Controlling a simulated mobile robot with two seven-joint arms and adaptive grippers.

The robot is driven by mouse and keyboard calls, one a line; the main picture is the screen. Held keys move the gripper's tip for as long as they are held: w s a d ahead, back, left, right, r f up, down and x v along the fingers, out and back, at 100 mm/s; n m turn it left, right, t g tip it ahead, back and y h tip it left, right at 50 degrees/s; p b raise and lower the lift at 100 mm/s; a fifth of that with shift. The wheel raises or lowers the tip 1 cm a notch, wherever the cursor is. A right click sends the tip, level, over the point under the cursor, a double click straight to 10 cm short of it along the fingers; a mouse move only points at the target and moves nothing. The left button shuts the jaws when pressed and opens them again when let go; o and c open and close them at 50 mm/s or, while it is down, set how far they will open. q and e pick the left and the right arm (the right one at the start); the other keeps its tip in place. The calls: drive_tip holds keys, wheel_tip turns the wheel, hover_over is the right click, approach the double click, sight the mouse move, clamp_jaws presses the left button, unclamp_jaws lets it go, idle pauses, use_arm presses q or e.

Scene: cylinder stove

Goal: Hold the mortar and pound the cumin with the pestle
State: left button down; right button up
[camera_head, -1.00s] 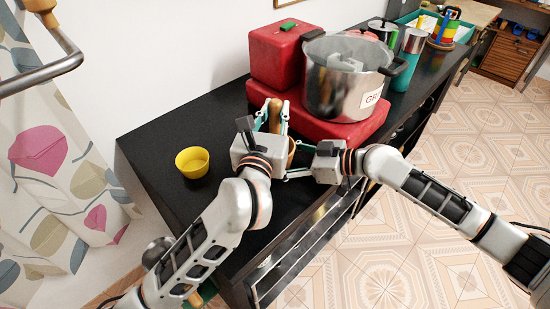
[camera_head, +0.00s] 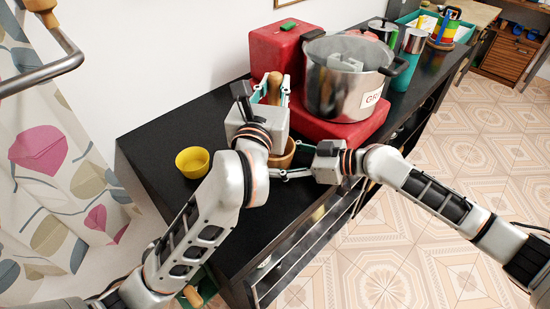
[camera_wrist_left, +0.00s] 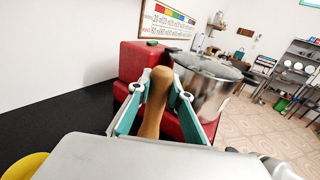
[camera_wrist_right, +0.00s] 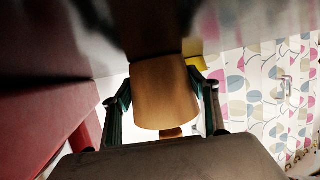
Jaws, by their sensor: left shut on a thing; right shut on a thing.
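The wooden pestle (camera_head: 275,84) is upright between the fingers of my left gripper (camera_head: 270,92), which is shut on it. It also shows in the left wrist view (camera_wrist_left: 153,102). The brown mortar (camera_head: 284,157) stands on the black counter, partly hidden behind my left gripper. My right gripper (camera_head: 287,173) is shut on the mortar, with a finger on each side of it in the right wrist view (camera_wrist_right: 163,97). There, part of the pestle (camera_wrist_right: 172,132) shows past the mortar's rim. The pestle's lower end and any cumin are hidden.
A yellow bowl (camera_head: 192,162) stands on the black counter (camera_head: 165,125) to the left. A steel pot (camera_head: 343,85) on a red base (camera_head: 345,128) and a red box (camera_head: 281,55) stand close behind the mortar. The left part of the counter is mostly clear.

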drive_tip(key=o, duration=1.4)
drive_tip(key=v, duration=1.2)
drive_tip(key=shift+d, duration=0.1)
